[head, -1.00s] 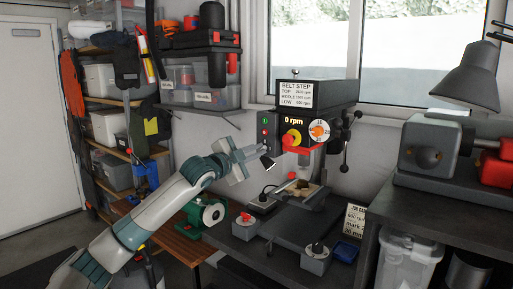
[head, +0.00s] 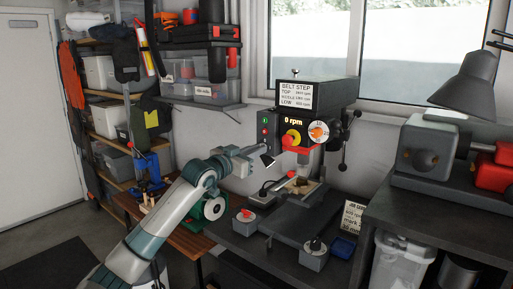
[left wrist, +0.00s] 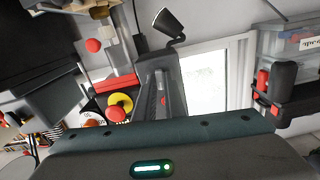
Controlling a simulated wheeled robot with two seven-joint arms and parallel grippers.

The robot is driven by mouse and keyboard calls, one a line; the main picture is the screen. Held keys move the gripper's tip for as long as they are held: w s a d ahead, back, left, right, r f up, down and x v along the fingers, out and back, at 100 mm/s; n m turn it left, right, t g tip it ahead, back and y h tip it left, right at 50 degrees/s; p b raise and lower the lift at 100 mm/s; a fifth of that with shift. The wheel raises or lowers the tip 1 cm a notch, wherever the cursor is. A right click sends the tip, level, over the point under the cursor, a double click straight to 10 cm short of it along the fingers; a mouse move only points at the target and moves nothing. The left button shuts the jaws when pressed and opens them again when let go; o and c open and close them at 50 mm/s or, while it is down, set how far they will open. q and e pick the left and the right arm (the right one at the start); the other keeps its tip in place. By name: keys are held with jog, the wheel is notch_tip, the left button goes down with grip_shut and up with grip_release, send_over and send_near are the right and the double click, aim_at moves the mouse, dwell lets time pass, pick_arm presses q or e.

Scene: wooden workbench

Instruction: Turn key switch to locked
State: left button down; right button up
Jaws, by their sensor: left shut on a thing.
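The drill press head (head: 318,92) stands on the bench, its panel reading 0 rpm. The panel has a yellow-backed red stop knob (head: 291,138), green and red buttons and an orange dial (head: 318,132). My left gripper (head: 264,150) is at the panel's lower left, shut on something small. The gripper hides the key switch and its key, so I cannot read the switch position. In the left wrist view the dark fingers (left wrist: 164,92) are close together, with a small red bit between them. The red stop knob also shows there (left wrist: 116,113). My right gripper is out of view.
A small dark lamp (head: 267,161) is close by the left gripper. A grey box with a red knob (head: 244,215) and another with a dark knob (head: 315,244) sit in front of the press. Shelves with bins are behind the arm on the left.

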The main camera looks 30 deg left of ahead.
pick_arm(q)
jog(key=shift+f+n, duration=0.1)
jog(key=shift+n, duration=0.5)
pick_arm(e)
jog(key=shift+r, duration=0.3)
pick_arm(q)
jog(key=c, duration=1.8)
grip_release()
jog(key=shift+c, duration=0.2)
